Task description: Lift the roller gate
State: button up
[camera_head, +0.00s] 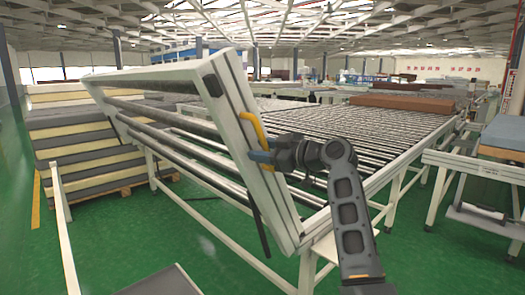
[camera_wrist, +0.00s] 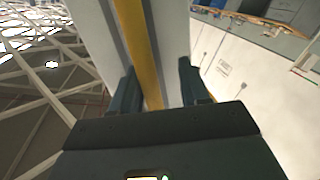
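The roller gate (camera_head: 277,205) is a white frame with dark rollers at the near end of the conveyor. It stands tilted up, its upper end raised toward the left. A yellow handle (camera_head: 251,126) is on its right side beam. My gripper (camera_head: 262,158) is at the lower part of this handle, reaching in from the right. In the wrist view, the yellow handle (camera_wrist: 137,45) runs between my two dark fingers, in front of the pale beam. The fingers (camera_wrist: 160,95) stand apart, with a visible gap between the handle and the right finger.
The roller conveyor (camera_head: 365,128) stretches away behind the gate, with a brown slab (camera_head: 408,103) on its far part. Stacked mattresses (camera_head: 85,145) stand at the left. Another white-framed table (camera_head: 475,165) stands at the right. Green floor (camera_head: 150,235) shows below the gate.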

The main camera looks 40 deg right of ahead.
jog(key=shift+s, duration=0.1)
dwell(0.3)
jog(key=s+d+b, duration=0.1)
jog(key=s, duration=0.6)
jog(key=shift+s+d+r+b, duration=0.25)
jog(key=shift+r+b, duration=0.15)
jog(key=shift+f, duration=0.1)
